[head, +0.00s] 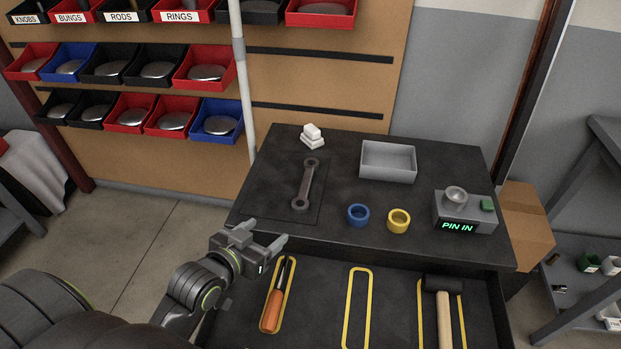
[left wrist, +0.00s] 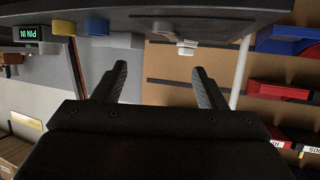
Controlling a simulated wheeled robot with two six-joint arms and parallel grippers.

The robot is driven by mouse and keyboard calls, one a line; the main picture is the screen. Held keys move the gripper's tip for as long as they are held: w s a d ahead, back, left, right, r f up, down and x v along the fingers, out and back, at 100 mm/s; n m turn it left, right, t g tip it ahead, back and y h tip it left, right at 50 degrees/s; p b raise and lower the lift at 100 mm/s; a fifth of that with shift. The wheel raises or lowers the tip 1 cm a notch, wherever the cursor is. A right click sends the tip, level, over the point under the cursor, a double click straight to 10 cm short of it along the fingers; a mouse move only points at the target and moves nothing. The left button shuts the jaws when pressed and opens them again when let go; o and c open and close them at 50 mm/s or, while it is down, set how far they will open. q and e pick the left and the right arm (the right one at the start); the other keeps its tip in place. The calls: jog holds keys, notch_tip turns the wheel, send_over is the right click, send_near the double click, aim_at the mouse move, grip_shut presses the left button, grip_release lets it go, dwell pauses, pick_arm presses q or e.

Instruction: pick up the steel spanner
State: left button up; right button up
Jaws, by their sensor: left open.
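The steel spanner (head: 307,184) lies on a dark mat (head: 317,209) at the left of the black bench top, its length running away from me. My left gripper (head: 268,241) is in front of the bench's left front corner, nearer to me than the spanner and apart from it. Its jaws are open and empty. My right gripper is not in view.
On the bench top stand white blocks (head: 312,137), a grey tray (head: 388,161), a blue ring (head: 358,215), a yellow ring (head: 399,220) and a "PIN IN" device (head: 464,212). Below, an open drawer holds an orange-handled tool (head: 272,308) and a hammer (head: 444,310).

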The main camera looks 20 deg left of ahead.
pick_arm(q)
send_near(300, 203)
jog(key=shift+w+d+f, duration=0.15)
jog(key=shift+w+d, duration=0.05)
jog(key=shift+w, duration=0.15)
jog(key=shift+w+d+f, duration=0.15)
jog(key=shift+w+f, duration=0.05)
jog(key=shift+w, duration=0.2)
jog(key=shift+w+f, duration=0.25)
jog(key=shift+w, duration=0.45)
jog(key=x, duration=0.4)
jog(key=shift+a+f+b, duration=0.15)
jog(key=shift+a+b, duration=0.05)
jog(key=shift+b, duration=0.15)
jog(key=shift+w+f, duration=0.1)
jog(key=shift+w, duration=0.15)
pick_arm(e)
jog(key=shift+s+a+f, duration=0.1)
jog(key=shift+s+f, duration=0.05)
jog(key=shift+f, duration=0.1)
pick_arm(q)
jog(key=c, duration=1.3)
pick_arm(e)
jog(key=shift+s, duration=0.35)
pick_arm(q)
jog(key=shift+o, duration=0.2)
